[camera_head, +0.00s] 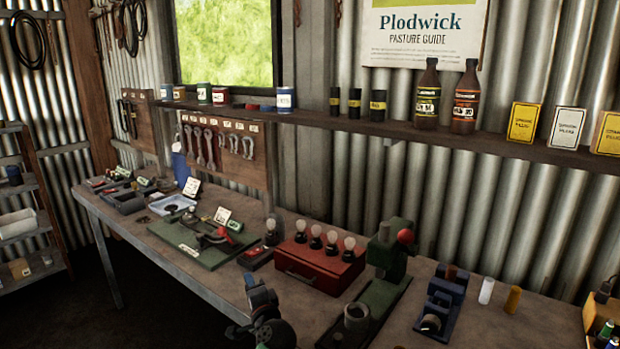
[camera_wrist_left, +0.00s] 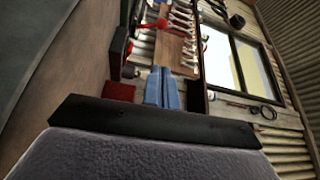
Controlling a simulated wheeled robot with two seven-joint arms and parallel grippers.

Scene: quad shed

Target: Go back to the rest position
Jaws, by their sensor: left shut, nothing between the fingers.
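My left gripper (camera_head: 250,280) shows at the bottom of the head view, in front of the workbench (camera_head: 215,285) and just left of a red toolbox (camera_head: 315,266). In the left wrist view its two blue fingers (camera_wrist_left: 163,88) lie side by side, shut, with nothing between them. The fingers appear apart from the bench items. My right gripper is not in view.
Bulbs stand on the toolbox. A green press (camera_head: 388,250) with a red knob and a dark blue stand (camera_head: 440,305) are to its right. A green board (camera_head: 195,243) lies to its left. A shelf (camera_head: 400,131) with bottles and tins runs above. Dark floor (camera_head: 150,310) is clear at lower left.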

